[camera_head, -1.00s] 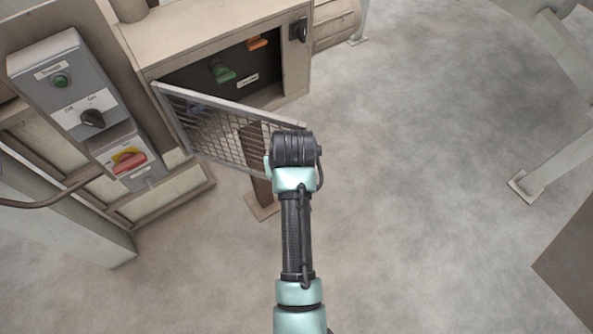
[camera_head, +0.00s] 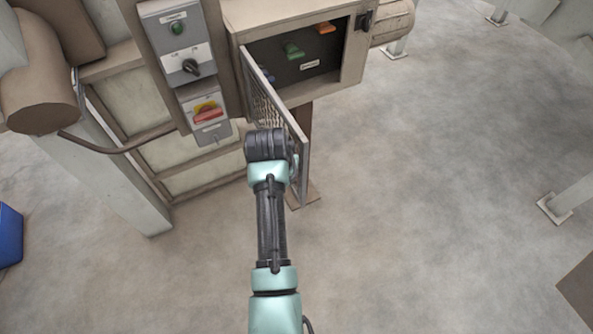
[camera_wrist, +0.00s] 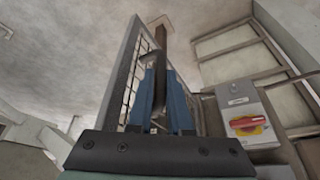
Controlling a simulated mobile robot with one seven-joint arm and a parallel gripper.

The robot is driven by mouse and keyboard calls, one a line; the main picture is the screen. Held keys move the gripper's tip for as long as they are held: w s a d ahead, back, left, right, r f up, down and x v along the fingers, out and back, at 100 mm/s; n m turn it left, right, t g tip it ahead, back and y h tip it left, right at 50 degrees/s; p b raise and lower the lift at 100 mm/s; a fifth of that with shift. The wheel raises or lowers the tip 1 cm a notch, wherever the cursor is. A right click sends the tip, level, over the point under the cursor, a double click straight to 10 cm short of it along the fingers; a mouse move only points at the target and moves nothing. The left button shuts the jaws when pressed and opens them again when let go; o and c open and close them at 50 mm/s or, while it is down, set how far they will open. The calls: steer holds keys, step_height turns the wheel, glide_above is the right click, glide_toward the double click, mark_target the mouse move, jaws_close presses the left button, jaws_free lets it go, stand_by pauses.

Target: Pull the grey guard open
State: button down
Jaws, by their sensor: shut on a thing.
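The grey guard (camera_head: 259,97) is a mesh panel in a grey frame, hinged at the left side of the box opening. It stands swung far out from the box, seen nearly edge-on in the head view. In the wrist view, the guard's frame and mesh (camera_wrist: 128,75) rise just left of my fingers. My gripper (camera_wrist: 160,78) has blue fingers closed on a dark part of the guard, likely its handle.
The beige box (camera_head: 290,18) is open, showing green (camera_head: 293,51) and orange (camera_head: 325,28) handles inside. A control panel (camera_head: 187,68) with a red switch (camera_head: 208,114) stands close left of the guard.

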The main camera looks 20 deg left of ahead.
steer(key=shift+s+a+r, duration=0.15)
steer(key=shift+a, duration=0.35)
steer(key=c, duration=0.8)
jaws_free()
steer(key=shift+c, duration=0.2)
steer(key=a+b+v, duration=0.1)
steer(key=b+v, duration=0.1)
steer(key=v, duration=1)
steer(key=shift+s+d+r+b, duration=0.2)
steer(key=shift+d+r+b, duration=0.15)
steer(key=shift+d, duration=0.2)
